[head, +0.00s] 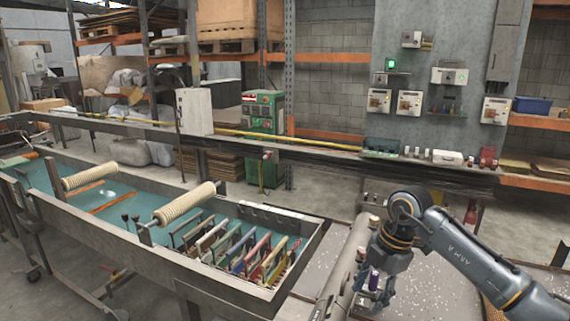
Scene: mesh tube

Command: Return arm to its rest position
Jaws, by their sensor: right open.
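My right arm (470,258) comes in from the lower right and bends down at its dark wrist. My right gripper (372,295) points down beside a long grey tube (347,265) and is open. A small purple item (374,279) shows at the fingers; I cannot tell whether it touches them. The fingertips are small and partly hard to make out. My left gripper is not in view.
A teal-floored trough (130,212) with rollers and several coloured plates (240,250) lies at the left. A speckled table (425,300) is under my arm. A rail (330,150) with small devices runs behind, before a wall panel (440,60).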

